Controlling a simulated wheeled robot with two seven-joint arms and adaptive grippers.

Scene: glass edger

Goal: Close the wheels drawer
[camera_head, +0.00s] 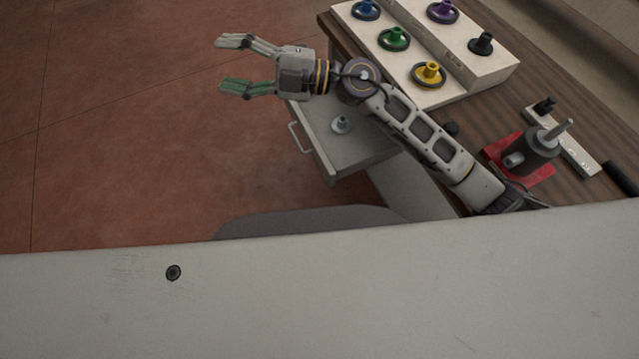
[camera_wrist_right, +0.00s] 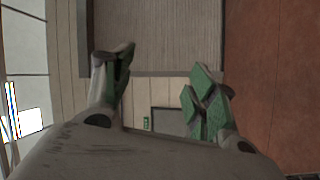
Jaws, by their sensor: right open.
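The wheels drawer (camera_head: 345,150) is light grey and stands open, pulled out from under the workbench toward the left in the head view. Its bar handle (camera_head: 299,138) is on its front. A small grey wheel (camera_head: 342,124) lies inside. My right gripper (camera_head: 236,65) is open and empty, beyond the drawer and to the upper left of its handle, over the floor. My right forearm crosses above the drawer and hides part of it. The open right fingers (camera_wrist_right: 160,80) also show in the right wrist view, with nothing between them. My left gripper is not in view.
On the wooden workbench (camera_head: 510,95), a cream rack (camera_head: 440,58) holds several coloured wheels. A dark motor unit (camera_head: 531,150) sits on a red base near a narrow pale block (camera_head: 572,150). The red-brown floor (camera_head: 120,130) left of the drawer is clear.

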